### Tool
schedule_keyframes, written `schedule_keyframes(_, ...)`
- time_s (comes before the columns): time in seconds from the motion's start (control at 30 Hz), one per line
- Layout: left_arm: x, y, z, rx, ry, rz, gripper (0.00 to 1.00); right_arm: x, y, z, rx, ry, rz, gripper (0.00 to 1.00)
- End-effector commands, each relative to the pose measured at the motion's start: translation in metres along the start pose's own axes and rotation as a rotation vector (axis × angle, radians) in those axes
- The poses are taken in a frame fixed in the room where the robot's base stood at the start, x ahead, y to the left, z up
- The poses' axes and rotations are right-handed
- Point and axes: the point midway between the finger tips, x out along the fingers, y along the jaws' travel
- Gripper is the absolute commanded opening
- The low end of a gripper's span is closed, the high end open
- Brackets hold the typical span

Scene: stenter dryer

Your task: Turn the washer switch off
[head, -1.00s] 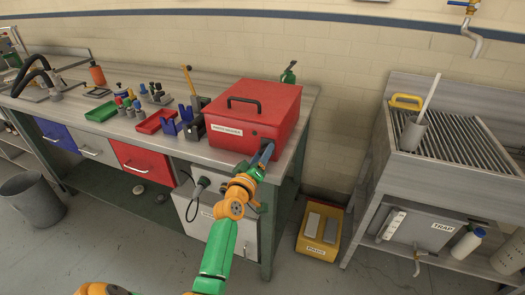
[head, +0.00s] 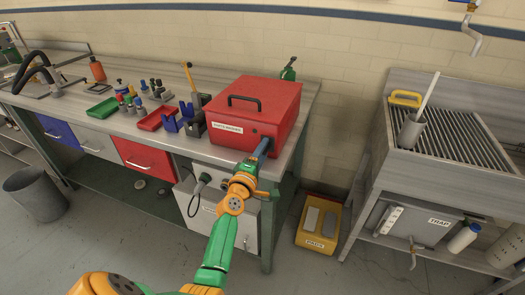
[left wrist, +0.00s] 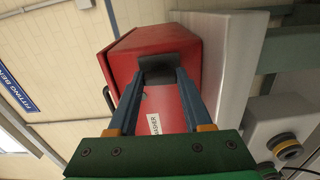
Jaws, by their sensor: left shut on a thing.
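The washer is a red box (head: 270,98) with a black top handle and a white label, on the right end of the workbench. My left gripper (head: 262,147) reaches its front face at the lower right. In the left wrist view the red washer (left wrist: 150,95) lies ahead, and my left gripper's blue fingers (left wrist: 162,76) are shut on a dark block, the washer switch (left wrist: 168,67), at the washer's face. In the head view the fingers hide the switch, so its setting cannot be told. My right gripper is not in view.
The steel workbench (head: 75,107) carries red and green trays, blue V-blocks and small tools left of the washer. A grey cabinet (head: 225,222) with a cable hangs below. A yellow pedal box (head: 320,222) is on the floor. A ribbed sink stand (head: 455,165) is at right.

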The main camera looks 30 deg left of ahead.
Motion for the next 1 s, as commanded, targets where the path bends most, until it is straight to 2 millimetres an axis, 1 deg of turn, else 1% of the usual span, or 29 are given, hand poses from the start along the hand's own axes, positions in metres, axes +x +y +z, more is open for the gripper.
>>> schedule_keyframes(0.2, 0.0004, 0.0021, -0.0003, -0.049, 0.001, 0.004, 0.00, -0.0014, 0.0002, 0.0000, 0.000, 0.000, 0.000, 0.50)
schedule_keyframes(0.67, 0.0004, 0.0022, -0.0003, -0.062, 0.001, 0.005, 0.00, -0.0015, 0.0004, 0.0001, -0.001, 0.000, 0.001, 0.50)
schedule_keyframes(0.7, 0.0004, 0.0022, -0.0003, -0.061, 0.001, 0.005, 0.53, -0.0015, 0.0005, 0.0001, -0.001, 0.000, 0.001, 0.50)
schedule_keyframes(0.77, 0.0004, 0.0021, -0.0003, -0.061, 0.001, 0.005, 0.69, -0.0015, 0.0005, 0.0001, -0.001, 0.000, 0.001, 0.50)
schedule_keyframes(0.8, 0.0004, 0.0019, -0.0002, -0.061, 0.001, 0.004, 0.80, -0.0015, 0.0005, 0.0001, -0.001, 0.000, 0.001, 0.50)
schedule_keyframes(1.0, 0.0002, 0.0010, -0.0001, -0.059, 0.000, 0.002, 0.80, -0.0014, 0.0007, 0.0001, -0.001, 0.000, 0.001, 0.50)
